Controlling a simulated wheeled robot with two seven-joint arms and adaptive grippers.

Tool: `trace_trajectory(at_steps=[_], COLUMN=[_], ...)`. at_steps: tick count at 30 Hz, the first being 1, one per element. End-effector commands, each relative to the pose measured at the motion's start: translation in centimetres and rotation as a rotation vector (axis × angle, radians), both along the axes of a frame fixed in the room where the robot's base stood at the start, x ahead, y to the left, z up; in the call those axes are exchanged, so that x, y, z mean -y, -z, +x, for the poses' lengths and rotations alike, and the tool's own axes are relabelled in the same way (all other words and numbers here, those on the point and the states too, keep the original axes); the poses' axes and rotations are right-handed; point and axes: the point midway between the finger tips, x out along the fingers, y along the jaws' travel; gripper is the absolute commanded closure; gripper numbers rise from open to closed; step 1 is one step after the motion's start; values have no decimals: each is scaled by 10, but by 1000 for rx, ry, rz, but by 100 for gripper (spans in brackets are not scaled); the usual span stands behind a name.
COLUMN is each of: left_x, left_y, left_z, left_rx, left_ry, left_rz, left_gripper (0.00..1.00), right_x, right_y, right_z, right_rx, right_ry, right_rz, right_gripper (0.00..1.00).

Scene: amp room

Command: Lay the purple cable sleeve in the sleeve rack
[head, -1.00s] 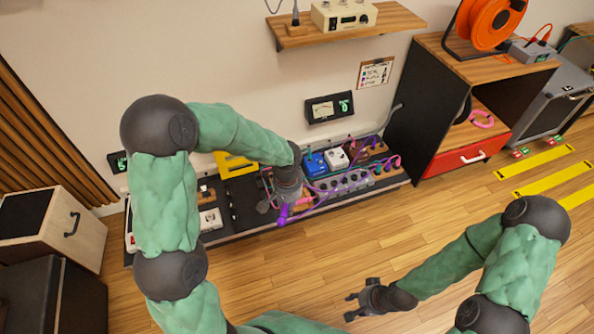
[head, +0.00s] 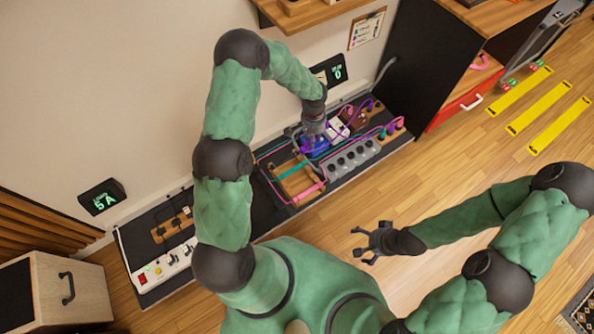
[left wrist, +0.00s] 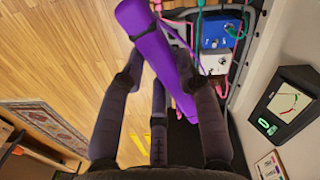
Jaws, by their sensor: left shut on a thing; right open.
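My left gripper (head: 314,138) is shut on the purple cable sleeve (left wrist: 163,55) and holds it over the pedal board by the wall. In the head view the sleeve is largely hidden by the gripper, near a blue pedal. In the left wrist view the gripper's fingers (left wrist: 167,80) lie along both sides of the sleeve. A wooden rack (head: 293,184), which looks like the sleeve rack, lies to the left of the held sleeve, with a pink sleeve (head: 308,192) and a teal one (head: 291,172) in it. My right gripper (head: 371,241) is open and empty above the floor.
A grey block with several black knobs (head: 353,160) sits right of the rack, and colored cables run around both. The blue pedal (left wrist: 212,32) and a white pedal (left wrist: 216,62) are close to the sleeve. A black cabinet (head: 428,65) stands at right. The front floor is clear.

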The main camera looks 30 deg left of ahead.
Motion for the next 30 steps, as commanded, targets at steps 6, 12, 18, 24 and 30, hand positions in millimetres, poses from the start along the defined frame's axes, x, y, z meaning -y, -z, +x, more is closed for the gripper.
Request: trace_trajectory(at_steps=[6, 12, 18, 24, 30], left_x=[-20, -36, -47, -51, -52], left_y=[84, 162, 236, 283, 300], left_z=[16, 14, -2, -18, -25], left_rx=[-16, -17, -14, -9, -5], left_ry=[95, 181, 265, 321, 343], left_rz=[-30, -57, -82, -97, -101], left_gripper=[100, 100, 100, 100, 100], right_x=[0, 0, 0, 0, 0], right_y=[-8, -15, -20, -24, -24], right_z=[0, 0, 0, 0, 0], right_rx=[0, 0, 0, 0, 0], right_ry=[1, 0, 0, 0, 0], right_rz=[0, 0, 0, 0, 0], right_gripper=[0, 0, 0, 0, 0])
